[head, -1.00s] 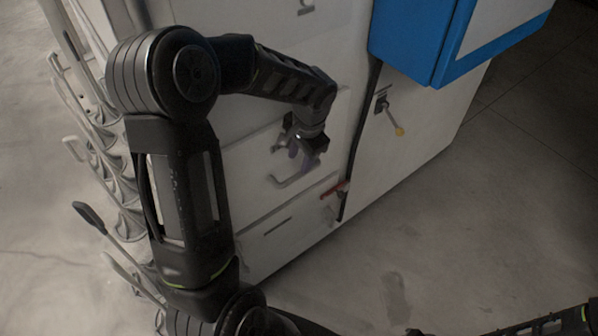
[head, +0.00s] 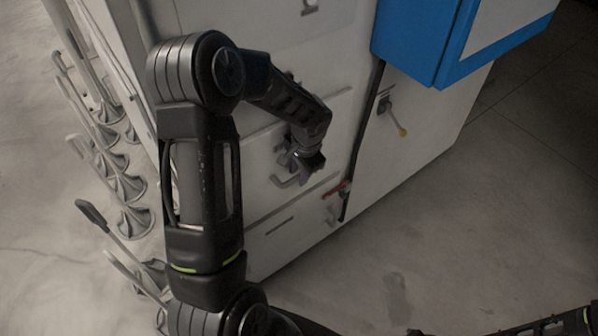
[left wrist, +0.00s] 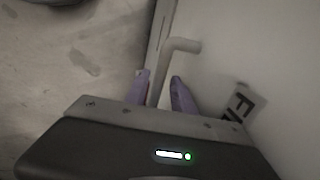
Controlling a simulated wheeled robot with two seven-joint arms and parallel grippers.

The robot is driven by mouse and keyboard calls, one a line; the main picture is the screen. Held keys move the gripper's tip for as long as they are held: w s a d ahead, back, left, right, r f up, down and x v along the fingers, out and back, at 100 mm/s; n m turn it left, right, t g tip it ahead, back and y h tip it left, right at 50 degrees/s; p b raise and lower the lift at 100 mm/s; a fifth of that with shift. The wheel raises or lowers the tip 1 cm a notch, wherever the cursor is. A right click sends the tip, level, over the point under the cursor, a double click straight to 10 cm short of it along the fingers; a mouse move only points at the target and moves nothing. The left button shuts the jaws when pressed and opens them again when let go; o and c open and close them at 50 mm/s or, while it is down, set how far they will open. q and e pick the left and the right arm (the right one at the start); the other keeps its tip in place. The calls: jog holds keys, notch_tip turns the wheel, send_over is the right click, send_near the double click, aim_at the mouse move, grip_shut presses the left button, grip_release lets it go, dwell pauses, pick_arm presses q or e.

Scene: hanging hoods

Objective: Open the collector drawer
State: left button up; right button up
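The collector drawer (head: 262,175) is a pale front panel low on the white cabinet, and it looks flush with the panels around it. Its bent bar handle (head: 284,183) shows just left of my left gripper (head: 308,168). In the left wrist view the handle (left wrist: 180,46) is an L-shaped bar whose shaft runs down between the purple fingertips of my left gripper (left wrist: 160,88). The fingers are apart, one on each side of the bar; contact is not clear. My right arm shows at the lower right of the head view, but its gripper does not.
A lower panel (head: 285,238) lies below the drawer. A red-handled lever (head: 338,189) and a yellow-tipped lever (head: 396,118) stick out to the right. A blue box (head: 420,40) overhangs at the upper right. Grey hooks and cones (head: 125,185) line the left side. The floor in front is clear.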

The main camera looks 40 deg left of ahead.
pick_arm(q)
grip_shut()
dwell(1.1)
